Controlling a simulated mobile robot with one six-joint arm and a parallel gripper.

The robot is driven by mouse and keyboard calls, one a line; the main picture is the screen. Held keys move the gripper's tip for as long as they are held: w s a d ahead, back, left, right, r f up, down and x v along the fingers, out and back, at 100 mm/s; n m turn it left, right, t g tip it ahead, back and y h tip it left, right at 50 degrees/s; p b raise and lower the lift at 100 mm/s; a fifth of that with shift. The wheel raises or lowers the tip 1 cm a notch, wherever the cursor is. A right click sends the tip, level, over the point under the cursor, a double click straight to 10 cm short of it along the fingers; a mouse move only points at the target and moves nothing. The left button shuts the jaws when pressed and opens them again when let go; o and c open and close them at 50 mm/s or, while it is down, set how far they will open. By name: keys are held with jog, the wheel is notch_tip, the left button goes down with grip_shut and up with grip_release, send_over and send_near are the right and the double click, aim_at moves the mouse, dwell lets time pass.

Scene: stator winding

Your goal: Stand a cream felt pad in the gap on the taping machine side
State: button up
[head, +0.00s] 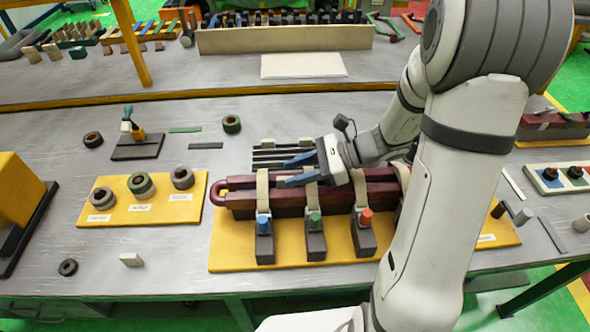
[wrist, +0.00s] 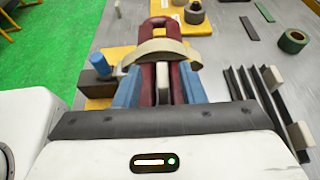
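In the wrist view the fingers (wrist: 160,90) stand either side of the coil's two bars (wrist: 178,82). A narrow cream pad (wrist: 162,82) shows upright in the gap between the bars, just short of a curved cream saddle (wrist: 160,50); the fingers are clear of it. More cream pads (wrist: 272,77) stand in a dark slotted rack (wrist: 243,82), also in the head view (head: 262,160).
Dark clamps with blue, green and red knobs (head: 314,220) line the coil's front. A yellow board with tape rolls (head: 141,183) and a yellow machine (head: 20,200) are at left. A small cream block (head: 131,259) lies near the front edge.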

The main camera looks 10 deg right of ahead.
jog(key=v, duration=0.8)
jog(key=shift+a, duration=0.1)
jog(key=shift+s+a, duration=0.1)
jog(key=shift+s, duration=0.05)
jog(key=s+d+r+n+t+h, duration=0.2)
jog(key=s+n+h, duration=0.9)
jog(key=n, duration=0.7)
jog(key=shift+s+d+r+h, duration=0.2)
jog(key=shift+s+r+h, duration=0.15)
jog(key=shift+r+h, duration=0.65)
jog(key=shift+f, duration=0.25)
